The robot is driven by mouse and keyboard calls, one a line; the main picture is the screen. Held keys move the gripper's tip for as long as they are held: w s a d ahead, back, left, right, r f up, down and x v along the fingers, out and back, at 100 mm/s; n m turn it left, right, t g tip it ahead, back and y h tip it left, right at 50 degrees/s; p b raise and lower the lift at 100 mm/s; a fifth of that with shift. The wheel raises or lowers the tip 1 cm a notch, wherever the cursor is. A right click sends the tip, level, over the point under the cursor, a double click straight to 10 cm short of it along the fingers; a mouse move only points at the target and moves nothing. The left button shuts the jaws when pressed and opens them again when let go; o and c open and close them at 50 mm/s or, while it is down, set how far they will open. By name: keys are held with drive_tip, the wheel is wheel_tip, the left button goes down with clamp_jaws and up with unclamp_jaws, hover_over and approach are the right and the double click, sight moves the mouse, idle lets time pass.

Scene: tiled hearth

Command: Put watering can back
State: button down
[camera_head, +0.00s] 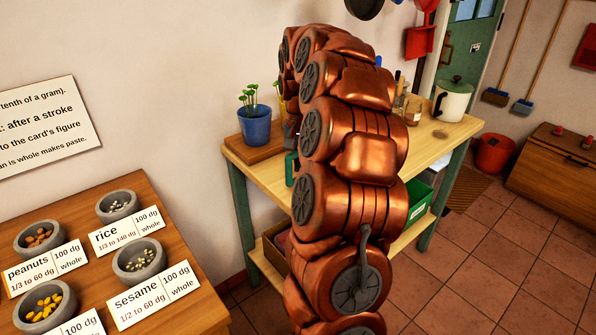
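I cannot make out a whole watering can. A small dark green piece (291,168) shows at the left edge of my copper arm, over the wooden table (245,153). I cannot tell whether it is part of the can. My arm rises through the middle of the view and bends away over the table.
A blue pot with seedlings (255,126) stands on a wooden board at the table's left end. A cream lidded pot (452,101) and bottles stand at the right end. A green crate (419,202) sits on the lower shelf. Bowls with cards fill the left counter (81,222).

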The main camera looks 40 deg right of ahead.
drive_tip(key=shift+w+a+f, duration=0.1)
drive_tip(key=shift+w+a, duration=0.1)
drive_tip(key=shift+a, duration=0.05)
drive_tip(key=shift+f+p, duration=0.35)
drive_tip(key=shift+f, duration=1.35)
drive_tip(key=shift+f, duration=0.1)
drive_tip(key=c, duration=1.8)
unclamp_jaws()
drive_tip(key=shift+c, duration=0.2)
drive_tip(key=o, duration=0.5)
drive_tip(key=shift+w+r+b, duration=0.1)
drive_tip(key=shift+r+b, duration=0.6)
drive_tip(key=shift+r, duration=5.4)
